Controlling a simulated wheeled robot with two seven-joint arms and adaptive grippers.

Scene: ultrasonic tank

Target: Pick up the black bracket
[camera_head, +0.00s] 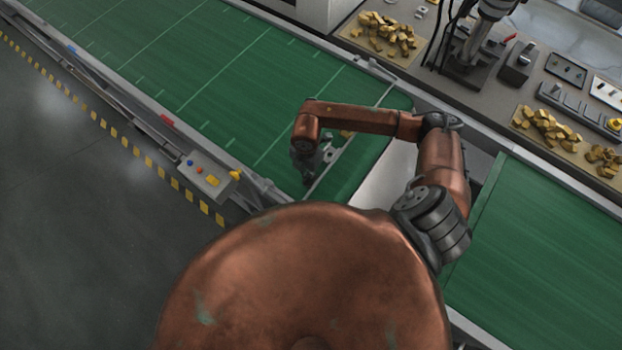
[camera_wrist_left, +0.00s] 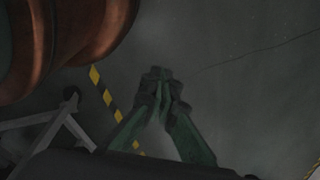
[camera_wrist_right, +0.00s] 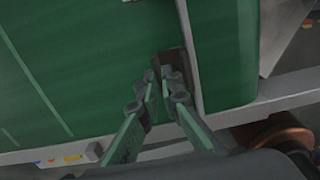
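The black bracket (camera_wrist_right: 179,62) shows in the right wrist view as a small dark angular piece on the green belt (camera_wrist_right: 100,60), close to a pale line across it. My right gripper (camera_wrist_right: 161,80) is at the bracket, its fingertips close together and overlapping its near side. Whether the fingers are clamped on it is unclear. In the head view my right gripper (camera_head: 308,170) reaches down to the belt's near end; the bracket there is too small and covered to make out. My left gripper (camera_wrist_left: 161,80) is shut and empty, above the grey floor; the head view does not show it.
A control box (camera_head: 207,180) sits on the belt's left rail. A workbench (camera_head: 480,95) with brass pieces (camera_head: 388,35) stands at the right. A second green belt (camera_head: 550,260) lies at lower right.

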